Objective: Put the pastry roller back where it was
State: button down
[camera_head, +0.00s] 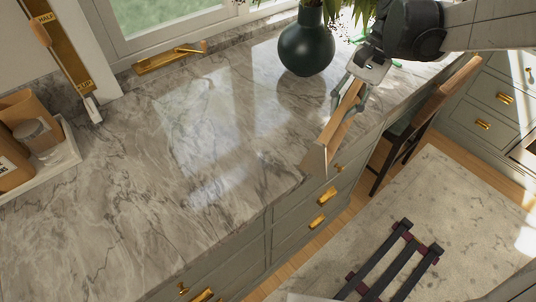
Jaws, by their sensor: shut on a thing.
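My gripper (349,98) is at the upper right, near the counter's front edge. Its fingers are on either side of a long wooden piece, the pastry roller (342,119), and are shut on it. The roller slants down to the lower left, tilted, with a pale flat part at its lower end. That end shows over the counter's front edge, above the drawers. I cannot tell whether it touches the counter (150,200). The roller's upper end is partly hidden by my gripper.
A dark green vase (306,45) with leaves stands close to the left of my gripper. A white tray (45,170) with brown containers is at the far left. A wooden chair (432,105) stands before the drawers at right. The middle of the counter is clear.

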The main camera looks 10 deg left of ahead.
jog(key=s+a+r+m+t+y+p, duration=0.1)
jog(key=s+a+r+m+p, duration=0.2)
jog(key=s+a, duration=0.8)
jog(key=shift+m, duration=0.5)
jog(key=shift+w+a+f+p, duration=0.25)
jog(key=shift+w+a+f, duration=0.8)
jog(key=shift+f, duration=0.8)
jog(key=shift+w+a+f+p, duration=0.2)
jog(key=shift+w+a+f, duration=0.45)
jog(key=shift+w+f, duration=1)
jog(key=shift+w+a+f+p, duration=0.25)
jog(key=shift+w+a+f, duration=0.7)
jog(key=shift+f, duration=1.1)
jog(key=shift+d+f, duration=0.1)
jog(key=shift+f, duration=0.25)
jog(key=shift+f+b, duration=0.3)
jog(key=shift+b, duration=0.05)
jog(key=c, duration=1.8)
grip_release()
jog(key=shift+w, duration=0.1)
jog(key=shift+c, duration=0.2)
jog(key=shift+o, duration=0.3)
jog(key=shift+r, duration=0.1)
